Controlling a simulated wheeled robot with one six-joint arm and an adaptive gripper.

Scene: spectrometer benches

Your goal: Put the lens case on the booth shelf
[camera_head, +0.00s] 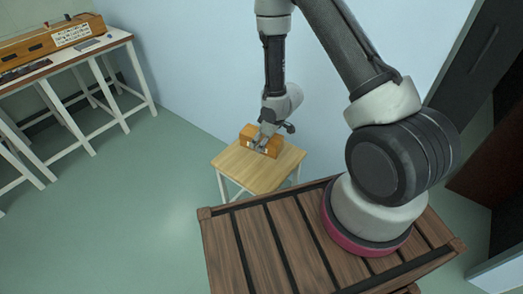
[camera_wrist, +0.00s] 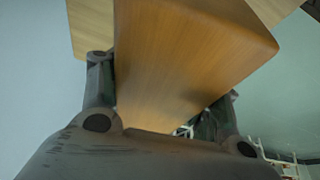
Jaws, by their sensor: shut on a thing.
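The lens case (camera_head: 274,147) appears as an orange-brown wooden box at the small light-wood table, at the table's back edge. I cannot tell whether it rests on the top or hangs just above it. My gripper (camera_head: 262,141) reaches down from above and is shut on the case. In the wrist view the case (camera_wrist: 190,45) fills the space between the two fingers of my gripper (camera_wrist: 163,85), and its far end points away from the palm. I cannot make out a booth shelf in either view.
The small table (camera_head: 235,170) stands by the pale blue wall. A white-legged bench (camera_head: 112,42) at the upper left carries a long wooden instrument (camera_head: 40,42) with a white label. Open green floor (camera_head: 150,210) lies between. A dark panel (camera_head: 470,70) stands at the right.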

